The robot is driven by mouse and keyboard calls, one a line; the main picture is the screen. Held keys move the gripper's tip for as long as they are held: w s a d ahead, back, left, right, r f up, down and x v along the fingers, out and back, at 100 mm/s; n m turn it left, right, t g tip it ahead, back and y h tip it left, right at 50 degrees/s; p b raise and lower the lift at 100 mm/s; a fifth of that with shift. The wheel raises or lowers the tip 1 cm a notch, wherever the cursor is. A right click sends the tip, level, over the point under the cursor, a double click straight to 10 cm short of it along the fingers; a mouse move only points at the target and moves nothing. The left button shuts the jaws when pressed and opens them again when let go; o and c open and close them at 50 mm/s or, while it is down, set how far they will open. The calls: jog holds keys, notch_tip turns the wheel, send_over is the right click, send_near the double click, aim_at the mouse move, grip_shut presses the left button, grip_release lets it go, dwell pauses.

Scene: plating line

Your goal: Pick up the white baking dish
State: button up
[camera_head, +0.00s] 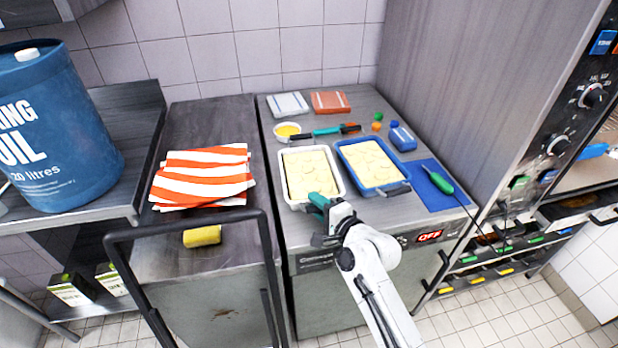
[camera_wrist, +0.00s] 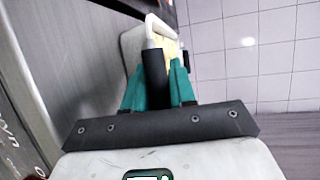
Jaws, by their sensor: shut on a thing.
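The white baking dish (camera_head: 282,178) holds a pale yellow filling and sits on the grey counter, left of a blue dish of the same kind. My gripper (camera_head: 317,199) reaches in from the front, with teal fingers at the dish's near edge. It is shut on that near end of the dish. In the wrist view, the pale dish (camera_wrist: 131,42) lies past my gripper (camera_wrist: 158,62), whose fingers hide part of its near side. I cannot see clear space under the dish.
The blue dish (camera_head: 399,188) stands close on the right, with a blue mat (camera_head: 432,198) and green-handled tool (camera_head: 440,183) beyond. A small bowl (camera_head: 279,132) and a teal-and-black tool (camera_head: 325,132) lie behind. A striped cloth (camera_head: 203,178) lies left.

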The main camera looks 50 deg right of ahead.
grip_shut()
jog(key=shift+f, duration=0.1)
dwell(0.8)
jog(key=shift+r, duration=0.25)
